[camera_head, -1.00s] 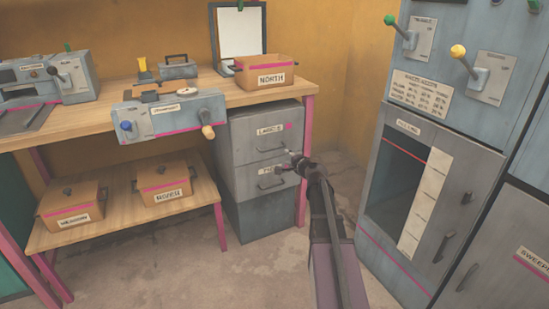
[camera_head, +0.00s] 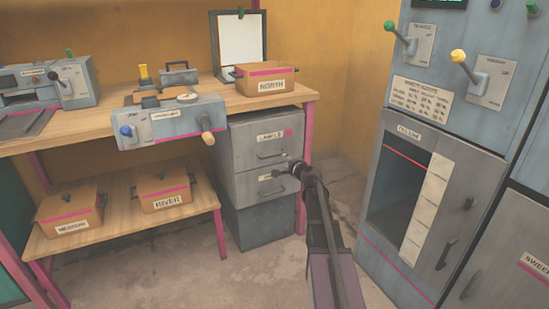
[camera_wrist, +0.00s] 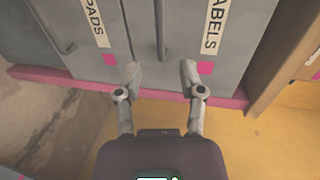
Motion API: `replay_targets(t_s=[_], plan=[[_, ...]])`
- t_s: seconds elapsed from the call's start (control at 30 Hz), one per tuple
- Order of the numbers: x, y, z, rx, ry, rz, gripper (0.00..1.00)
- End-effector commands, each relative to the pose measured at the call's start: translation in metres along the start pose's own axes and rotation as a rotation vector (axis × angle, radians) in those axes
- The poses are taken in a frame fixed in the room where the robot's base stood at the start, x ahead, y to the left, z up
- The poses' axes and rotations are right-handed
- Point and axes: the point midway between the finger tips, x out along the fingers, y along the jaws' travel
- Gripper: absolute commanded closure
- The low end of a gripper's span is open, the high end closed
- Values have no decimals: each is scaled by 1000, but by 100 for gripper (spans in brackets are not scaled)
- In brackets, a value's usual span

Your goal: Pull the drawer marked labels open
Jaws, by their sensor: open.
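The grey drawer marked labels (camera_head: 250,143) is the upper drawer of the cabinet under the bench. It looks shut. Its bar handle (camera_head: 271,155) sits below the label and shows in the wrist view (camera_wrist: 160,30) as an upright bar. In the wrist view, the label plate (camera_wrist: 213,25) is right of the bar, with a pink square beside it. My gripper (camera_wrist: 160,72) is open and empty. Its fingertips lie either side of the handle's line, just short of the bar's near end. In the head view, my gripper (camera_head: 288,168) is at the cabinet's right side, in front of the drawers.
The pads drawer (camera_wrist: 85,45) with its own handle lies directly below the labels drawer. A pink bench leg (camera_head: 303,140) stands right of the cabinet. A tall grey machine (camera_head: 430,200) stands farther right. The floor before the cabinet is clear.

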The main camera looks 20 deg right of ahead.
Motion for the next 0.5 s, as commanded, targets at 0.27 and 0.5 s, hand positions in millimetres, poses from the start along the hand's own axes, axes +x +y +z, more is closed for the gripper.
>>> replay_targets(t_s=[0.27,0.5], plan=[[47,1,-2,0,0,-1,49],[81,1,-1,-1,0,0,49]])
